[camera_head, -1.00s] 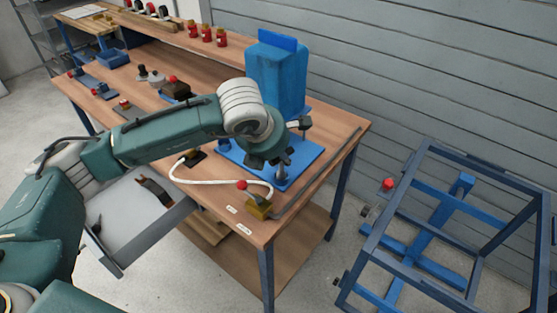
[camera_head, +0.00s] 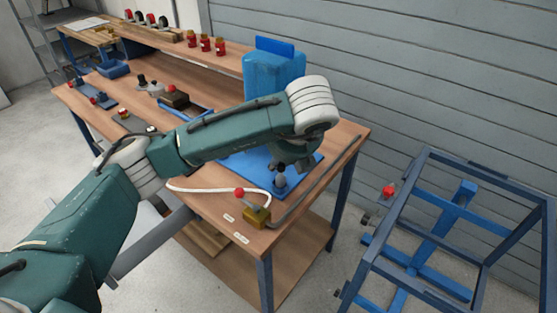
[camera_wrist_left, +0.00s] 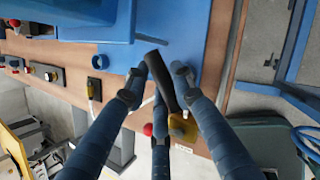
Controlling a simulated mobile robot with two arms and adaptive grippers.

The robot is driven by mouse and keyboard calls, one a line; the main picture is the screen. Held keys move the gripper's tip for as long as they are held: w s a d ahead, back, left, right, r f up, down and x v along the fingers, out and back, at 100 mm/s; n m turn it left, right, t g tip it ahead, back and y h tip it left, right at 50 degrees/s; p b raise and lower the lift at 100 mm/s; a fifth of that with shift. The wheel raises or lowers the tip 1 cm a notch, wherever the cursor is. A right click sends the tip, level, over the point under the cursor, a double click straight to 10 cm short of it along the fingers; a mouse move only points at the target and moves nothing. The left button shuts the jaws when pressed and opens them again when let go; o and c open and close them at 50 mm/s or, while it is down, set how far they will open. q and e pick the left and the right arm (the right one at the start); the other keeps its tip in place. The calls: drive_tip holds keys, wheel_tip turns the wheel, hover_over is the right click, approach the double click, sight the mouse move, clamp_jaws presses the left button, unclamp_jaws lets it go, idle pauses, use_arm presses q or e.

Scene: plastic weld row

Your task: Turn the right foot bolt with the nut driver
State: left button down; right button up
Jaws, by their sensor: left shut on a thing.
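The blue machine (camera_head: 272,75) stands at the bench's right end, with its flat blue base plate (camera_head: 262,178) in front. My left gripper (camera_head: 287,160) is low over the plate's right front part. In the left wrist view, its blue fingers (camera_wrist_left: 160,92) close around a dark, rod-like tool, apparently the nut driver (camera_wrist_left: 158,72). A short grey upright piece (camera_head: 280,182) shows under the gripper at the plate. I cannot tell whether it is the right foot bolt or the tool's end. The hand hides any contact. My right gripper is not in view.
A yellow block (camera_head: 257,217) with a red knob (camera_head: 239,192) and a pale cable sits at the bench's front edge. A blue frame (camera_head: 440,235) stands on the floor to the right. Several red pots (camera_head: 205,42) stand on the back shelf.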

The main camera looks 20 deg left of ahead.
use_arm(q)
drive_tip(key=shift+a+r+p, duration=0.1)
drive_tip(key=shift+r+p, duration=1.05)
drive_tip(key=shift+r, duration=0.6)
